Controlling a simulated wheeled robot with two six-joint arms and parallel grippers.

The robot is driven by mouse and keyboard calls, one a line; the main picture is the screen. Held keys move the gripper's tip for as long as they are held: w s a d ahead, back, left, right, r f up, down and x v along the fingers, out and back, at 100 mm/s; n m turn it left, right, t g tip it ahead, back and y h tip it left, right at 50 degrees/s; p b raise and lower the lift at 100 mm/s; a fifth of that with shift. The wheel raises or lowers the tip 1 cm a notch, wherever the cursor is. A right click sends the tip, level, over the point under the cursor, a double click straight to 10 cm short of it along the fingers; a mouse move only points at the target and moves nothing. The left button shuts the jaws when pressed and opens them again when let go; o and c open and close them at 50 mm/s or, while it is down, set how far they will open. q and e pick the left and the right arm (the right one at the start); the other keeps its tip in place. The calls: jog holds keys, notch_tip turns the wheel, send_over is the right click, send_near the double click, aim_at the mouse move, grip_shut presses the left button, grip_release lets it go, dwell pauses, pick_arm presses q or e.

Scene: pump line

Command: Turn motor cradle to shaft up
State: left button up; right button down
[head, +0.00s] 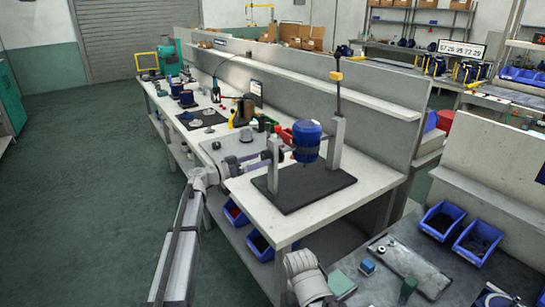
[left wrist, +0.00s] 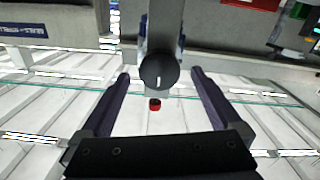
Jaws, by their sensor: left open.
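The motor cradle stands on a black mat (head: 290,190) at the near end of the long bench. Its two grey posts (head: 336,143) carry a blue motor (head: 307,138) between them. The motor's blue body is uppermost and a thin shaft-like part points down below it. My left gripper (head: 266,157) is at the left post, its fingers apart. In the left wrist view, a round dark knob (left wrist: 159,71) on the grey post (left wrist: 165,25) lies between the two open fingertips (left wrist: 160,76). I cannot tell whether they touch it. My right gripper is not seen.
A tall rod with a yellow part (head: 336,76) rises by the right post. Red bins (head: 285,134) and other parts stand farther along the bench. Blue bins (head: 441,220) sit on the right-hand bench. A small red item (left wrist: 155,104) shows below the knob.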

aim_at(273, 155)
pick_arm(q)
jog(key=x, duration=0.6)
jog(key=shift+w+d, duration=0.2)
jog(key=shift+d, duration=0.05)
grip_shut()
dwell(0.5)
